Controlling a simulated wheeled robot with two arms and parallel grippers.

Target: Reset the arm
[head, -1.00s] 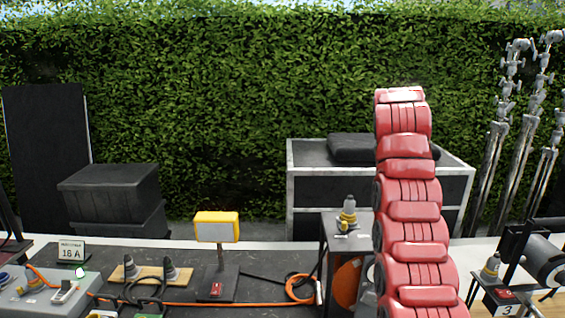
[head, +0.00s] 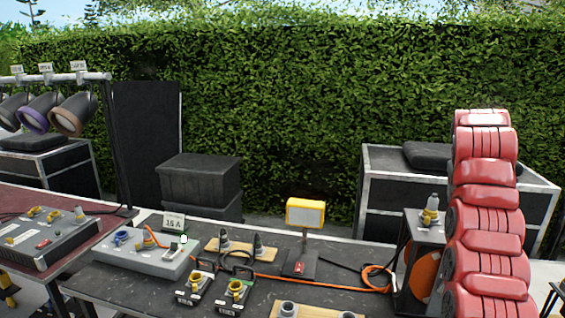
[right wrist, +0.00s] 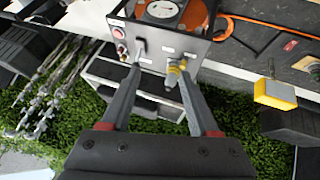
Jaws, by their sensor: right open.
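My right gripper (right wrist: 162,100) shows in the right wrist view, with its two grey fingers apart. Between the fingers I see a grey box with an orange disc (right wrist: 180,12) and, on the box, a grey-and-yellow connector (right wrist: 176,74). The right finger passes close to the connector; I cannot tell whether they touch. In the head view a red segmented shape, apparently my right arm, rises at the right; no gripper shows there. The box also shows there, with the connector (head: 431,212) standing upright on top. My left arm and gripper are not in view.
A yellow lamp (head: 305,213) stands on the dark table near an orange cable (head: 320,284). A grey connector box (head: 150,255) lies left of it, with small socket blocks in front. Black cases (head: 200,182) and a hedge (head: 300,110) lie behind. Stage lamps (head: 75,113) hang at left.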

